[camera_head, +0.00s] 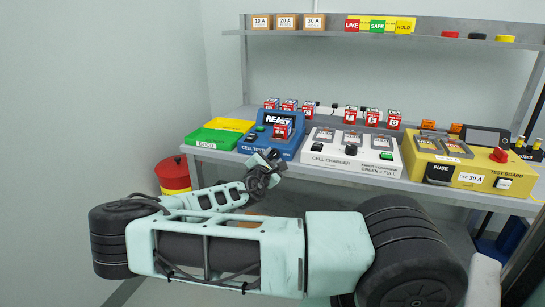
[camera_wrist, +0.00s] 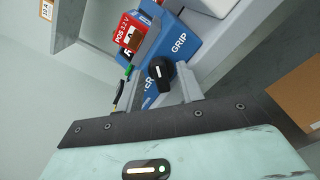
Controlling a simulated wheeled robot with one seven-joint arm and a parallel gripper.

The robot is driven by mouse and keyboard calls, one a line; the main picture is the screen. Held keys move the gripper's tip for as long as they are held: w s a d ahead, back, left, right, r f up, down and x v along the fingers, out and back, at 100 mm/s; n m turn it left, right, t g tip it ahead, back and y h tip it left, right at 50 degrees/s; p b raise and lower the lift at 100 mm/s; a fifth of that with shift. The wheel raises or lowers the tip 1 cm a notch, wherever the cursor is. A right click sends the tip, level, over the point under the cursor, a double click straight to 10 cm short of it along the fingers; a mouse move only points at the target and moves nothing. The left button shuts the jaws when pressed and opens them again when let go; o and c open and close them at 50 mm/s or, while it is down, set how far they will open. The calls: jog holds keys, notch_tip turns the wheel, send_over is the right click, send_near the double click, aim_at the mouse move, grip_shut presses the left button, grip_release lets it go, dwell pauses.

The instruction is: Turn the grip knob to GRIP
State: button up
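The blue cell tester (camera_head: 270,135) stands on the bench with a READY display. A red-and-white cell (camera_head: 282,129) sits in it, and the cell also shows in the wrist view (camera_wrist: 128,32). In the wrist view, the black grip knob (camera_wrist: 158,72) with a white mark is on the tester's blue front (camera_wrist: 188,52), near the white word GRIP. My gripper (camera_head: 272,158) is at the tester's front lower edge. In the wrist view its grey fingers (camera_wrist: 162,84) appear apart, with the knob in line with the gap. Contact with the knob cannot be told. In the head view the gripper hides the knob.
Green and yellow trays (camera_head: 213,138) lie left of the tester. The white cell charger (camera_head: 350,152) and yellow test board (camera_head: 470,168) stand to its right. Several red-and-white cells stand behind along the bench. A red-and-yellow bin (camera_head: 174,173) is on the floor at left.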

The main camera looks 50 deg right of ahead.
jog(key=shift+d, duration=0.25)
grip_shut()
jog(key=shift+f+b, duration=0.15)
jog(key=shift+b, duration=0.15)
jog(key=m+b, duration=0.2)
jog(key=m, duration=0.1)
jog(key=shift+f, duration=0.15)
jog(key=m+b, duration=0.2)
jog(key=m, duration=0.3)
jog(key=shift+m, duration=0.4)
